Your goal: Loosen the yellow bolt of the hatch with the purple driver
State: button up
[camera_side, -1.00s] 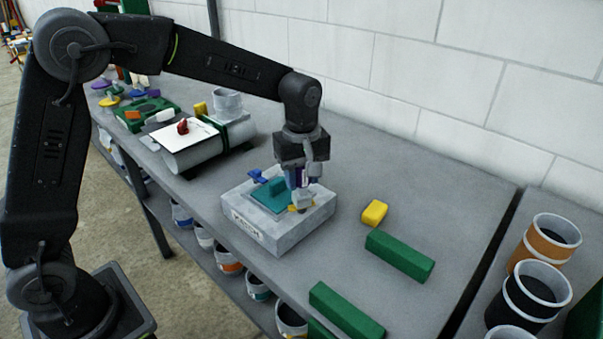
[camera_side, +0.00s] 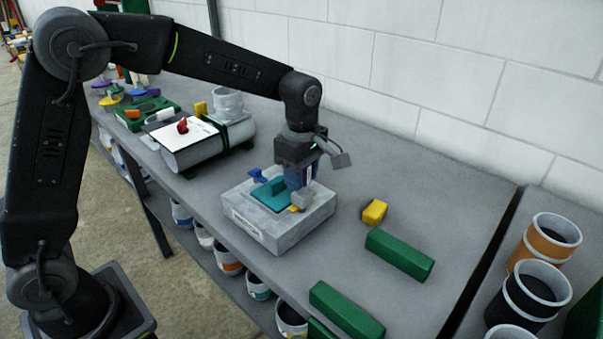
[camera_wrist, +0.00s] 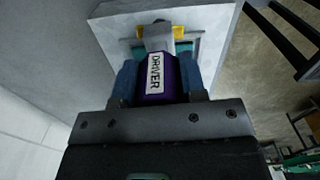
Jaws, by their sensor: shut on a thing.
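My gripper (camera_wrist: 158,85) is shut on the purple driver (camera_wrist: 172,86), whose white label reads "DRIVER" in the wrist view. In the side view my gripper (camera_side: 299,180) is over the right part of the grey hatch block (camera_side: 290,234). The driver's grey end reaches down to the yellow bolt (camera_wrist: 186,32), which shows only in part around it. I cannot tell how firmly the driver sits on the bolt. The teal hatch cover (camera_side: 268,194) lies on top of the block. A blue piece (camera_side: 257,174) stands at its back left corner.
A yellow block (camera_side: 375,212) and green bars (camera_side: 399,254) lie right of the hatch block. A grey duct piece (camera_side: 200,150) with a white sheet lies to the left. Cups (camera_side: 545,240) stand at the far right. The bench behind the hatch is clear.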

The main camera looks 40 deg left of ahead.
jog(key=shift+n, duration=0.3)
jog(key=shift+m, duration=0.8)
jog(key=shift+r, duration=2.55)
